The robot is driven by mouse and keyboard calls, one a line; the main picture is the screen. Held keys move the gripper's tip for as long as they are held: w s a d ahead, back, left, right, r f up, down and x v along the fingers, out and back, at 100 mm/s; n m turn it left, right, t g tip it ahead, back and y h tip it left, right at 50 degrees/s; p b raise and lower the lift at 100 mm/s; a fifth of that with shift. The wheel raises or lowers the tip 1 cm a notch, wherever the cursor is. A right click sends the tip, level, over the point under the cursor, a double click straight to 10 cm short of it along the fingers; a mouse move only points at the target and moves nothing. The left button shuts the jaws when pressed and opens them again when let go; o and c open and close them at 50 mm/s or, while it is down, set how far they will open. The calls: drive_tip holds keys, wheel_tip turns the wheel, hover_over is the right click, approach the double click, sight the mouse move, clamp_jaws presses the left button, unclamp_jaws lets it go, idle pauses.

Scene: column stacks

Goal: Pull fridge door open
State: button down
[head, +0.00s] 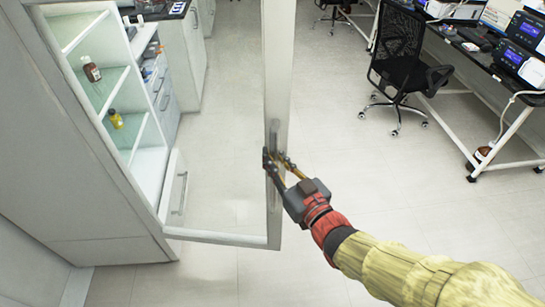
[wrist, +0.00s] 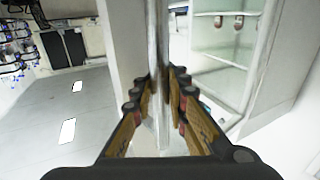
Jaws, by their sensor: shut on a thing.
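The fridge (head: 62,130) stands at the left in the head view, with its lit shelves exposed. Its glass door (head: 277,60) stands open, swung well out from the body, with its bottom rail running from the fridge to the door's free edge. My gripper (head: 275,163) is at that free edge, shut on the upright door handle. In the wrist view the metal handle (wrist: 160,50) runs between the fingers of my gripper (wrist: 159,88), with the pale door frame (wrist: 123,45) beside it. The fingers hide part of the handle.
A brown bottle (head: 91,69) and a yellow bottle (head: 115,119) stand on the fridge shelves. A black office chair (head: 398,50) and a desk (head: 480,60) with devices are at the upper right. Drawer cabinets are behind the fridge. The floor (head: 330,130) around the door is clear.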

drive_tip(key=c, duration=2.2)
unclamp_jaws()
drive_tip(key=shift+d+f, duration=0.15)
drive_tip(key=shift+d, duration=0.05)
drive_tip(key=shift+c, duration=0.2)
drive_tip(key=shift+o, duration=1.2)
drive_tip(key=shift+d, duration=0.15)
drive_tip(key=shift+o, duration=1.2)
drive_tip(key=shift+s, duration=0.1)
drive_tip(key=shift+v, duration=5.8)
drive_tip(key=shift+s, duration=0.15)
